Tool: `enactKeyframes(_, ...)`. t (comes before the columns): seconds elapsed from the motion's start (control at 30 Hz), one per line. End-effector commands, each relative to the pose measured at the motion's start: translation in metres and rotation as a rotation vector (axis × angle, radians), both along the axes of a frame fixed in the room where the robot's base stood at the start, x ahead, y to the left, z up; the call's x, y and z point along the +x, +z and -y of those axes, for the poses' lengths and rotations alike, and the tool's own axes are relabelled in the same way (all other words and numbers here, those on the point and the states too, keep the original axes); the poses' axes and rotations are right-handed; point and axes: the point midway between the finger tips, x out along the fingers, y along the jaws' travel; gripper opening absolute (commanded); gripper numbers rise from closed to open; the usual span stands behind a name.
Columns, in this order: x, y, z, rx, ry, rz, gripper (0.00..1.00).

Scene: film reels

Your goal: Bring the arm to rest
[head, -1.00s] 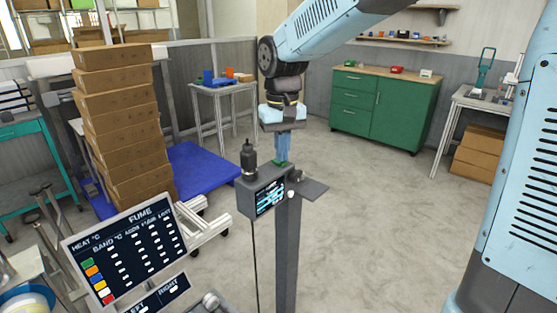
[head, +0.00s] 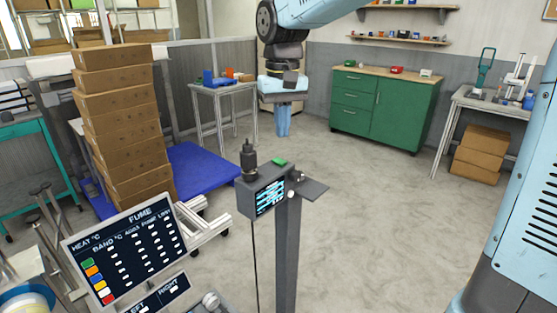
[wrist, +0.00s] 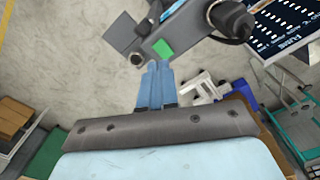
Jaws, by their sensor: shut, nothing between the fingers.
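My gripper (head: 284,131) hangs pointing down from my light blue arm in the head view, above and behind the grey post with a small screen box (head: 268,194). Its two blue fingers are together with nothing between them; they also show in the wrist view (wrist: 156,68). A green block or button (head: 279,161) is on top of the box, apart from the fingers. It shows in the wrist view (wrist: 162,47) just beyond the fingertips.
A dark bottle-shaped fitting (head: 248,160) stands on the box, and a small plate (head: 311,188) juts from the post. A FUME panel (head: 127,248) is front left, stacked cartons (head: 125,130) left, a green cabinet (head: 385,110) behind. Floor to the right is open.

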Motion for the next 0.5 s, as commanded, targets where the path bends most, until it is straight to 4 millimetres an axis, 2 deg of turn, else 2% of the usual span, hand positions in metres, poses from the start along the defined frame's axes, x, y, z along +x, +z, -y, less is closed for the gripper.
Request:
enactKeyframes(0.17,-0.0001,0.0067,0.0001,0.000,0.000,0.000,0.00)
enactKeyframes(0.5,-0.0008,0.0076,0.0025,0.001,-0.003,0.002,0.00)
